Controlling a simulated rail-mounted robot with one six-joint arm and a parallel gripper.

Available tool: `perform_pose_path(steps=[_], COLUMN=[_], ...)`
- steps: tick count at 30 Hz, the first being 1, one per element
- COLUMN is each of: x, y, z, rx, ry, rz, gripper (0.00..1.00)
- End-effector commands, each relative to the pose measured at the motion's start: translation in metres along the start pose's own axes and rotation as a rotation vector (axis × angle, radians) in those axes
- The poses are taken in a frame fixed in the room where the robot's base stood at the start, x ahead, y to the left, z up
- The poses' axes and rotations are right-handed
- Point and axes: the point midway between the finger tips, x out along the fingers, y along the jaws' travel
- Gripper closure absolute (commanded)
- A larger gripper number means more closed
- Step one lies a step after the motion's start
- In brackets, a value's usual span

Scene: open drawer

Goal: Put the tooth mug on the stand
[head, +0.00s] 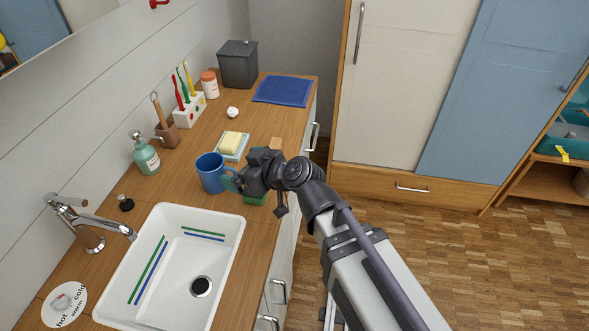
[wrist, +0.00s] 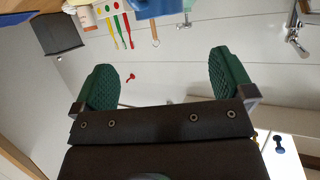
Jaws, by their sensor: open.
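The blue tooth mug (head: 211,172) stands upright on the wooden counter behind the sink. My gripper (head: 242,190) is just right of the mug, close to its handle side. It is open, with green finger pads set apart and nothing between them in the wrist view (wrist: 164,85). I cannot tell in the head view whether a finger touches the mug. A blue shape at the top edge of the wrist view looks like the mug (wrist: 158,8), cut off by the frame. No stand is clearly identifiable; a small wooden piece (head: 276,144) shows behind my gripper, mostly hidden.
A soap dish with yellow soap (head: 231,143) lies behind the mug. A green soap bottle (head: 145,153), brown holder (head: 167,135), white toothbrush holder (head: 189,110) and grey bin (head: 238,64) line the wall. The white sink (head: 231,262) is in front; a blue cloth (head: 282,90) lies at the back.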

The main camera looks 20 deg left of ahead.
Motion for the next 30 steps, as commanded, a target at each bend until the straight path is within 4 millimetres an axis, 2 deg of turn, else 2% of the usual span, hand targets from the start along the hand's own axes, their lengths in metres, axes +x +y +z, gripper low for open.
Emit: perform_pose_path(steps=[2, 5, 8, 10, 12, 15, 17, 19, 26, 30], x=[-0.005, -0.033, -0.096, -0.155, -0.214, -0.284, -0.31, -0.324, -0.326, -0.339], y=[0.008, 0.043, 0.097, 0.126, 0.143, 0.15, 0.15, 0.149, 0.148, 0.149], z=[0.006, 0.04, 0.104, 0.152, 0.193, 0.231, 0.243, 0.249, 0.249, 0.216], rx=[0.015, 0.107, 0.318, 0.515, 0.715, 0.953, 1.044, 1.096, 1.104, 1.102], ry=[-0.023, -0.155, -0.403, -0.59, -0.754, -0.918, -0.975, -1.008, -1.015, -1.014], rz=[0.007, 0.048, 0.16, 0.284, 0.425, 0.609, 0.685, 0.731, 0.738, 0.737], gripper=[0.0, 0.0, 0.0, 0.0, 0.0, 0.0, 0.0, 0.0, 0.0, 0.0])
